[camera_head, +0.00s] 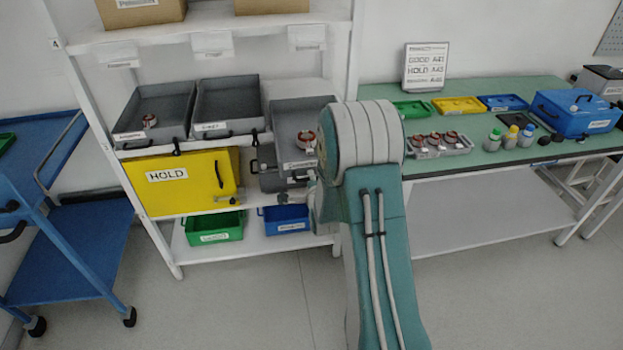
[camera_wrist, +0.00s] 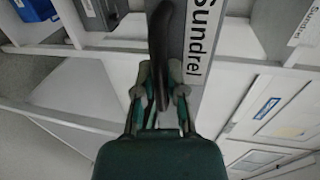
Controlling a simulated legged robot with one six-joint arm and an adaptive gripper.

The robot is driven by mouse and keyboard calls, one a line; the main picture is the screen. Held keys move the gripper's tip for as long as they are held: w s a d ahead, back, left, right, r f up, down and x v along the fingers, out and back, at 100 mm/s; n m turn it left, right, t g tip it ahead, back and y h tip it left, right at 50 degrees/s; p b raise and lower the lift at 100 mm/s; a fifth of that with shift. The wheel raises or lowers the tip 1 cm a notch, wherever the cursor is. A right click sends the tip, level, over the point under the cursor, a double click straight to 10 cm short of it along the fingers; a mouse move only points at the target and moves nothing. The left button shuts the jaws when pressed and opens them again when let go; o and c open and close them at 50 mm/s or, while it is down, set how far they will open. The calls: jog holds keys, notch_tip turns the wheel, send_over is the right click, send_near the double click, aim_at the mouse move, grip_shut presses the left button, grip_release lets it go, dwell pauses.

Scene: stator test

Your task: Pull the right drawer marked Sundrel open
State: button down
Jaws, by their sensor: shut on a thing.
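The right grey drawer (camera_head: 290,115) is on the middle shelf in the head view. Its front sits further forward than the two grey drawers to its left, so it stands partly out. A copper-ringed part (camera_head: 306,140) lies in it. In the wrist view the white label on the drawer front (camera_wrist: 203,45) reads Sundrel. My gripper (camera_wrist: 160,88) is shut on the drawer's black handle (camera_wrist: 160,40), with one finger on each side of it. In the head view my arm hides part of the drawer's right side and most of my gripper.
Two grey drawers (camera_head: 228,100) stand to the left. Below are a yellow HOLD door (camera_head: 190,190), a green bin (camera_head: 213,228) and a blue bin (camera_head: 285,220). A blue cart (camera_head: 85,245) is at left, a green-topped bench (camera_head: 470,165) at right. The floor in front is clear.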

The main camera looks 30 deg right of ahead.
jog(key=shift+s+a+f, duration=0.3)
jog(key=shift+s, duration=0.2)
jog(key=c, duration=0.7)
grip_release()
jog(key=shift+w, duration=0.1)
jog(key=shift+r, duration=0.1)
jog(key=shift+r, duration=0.1)
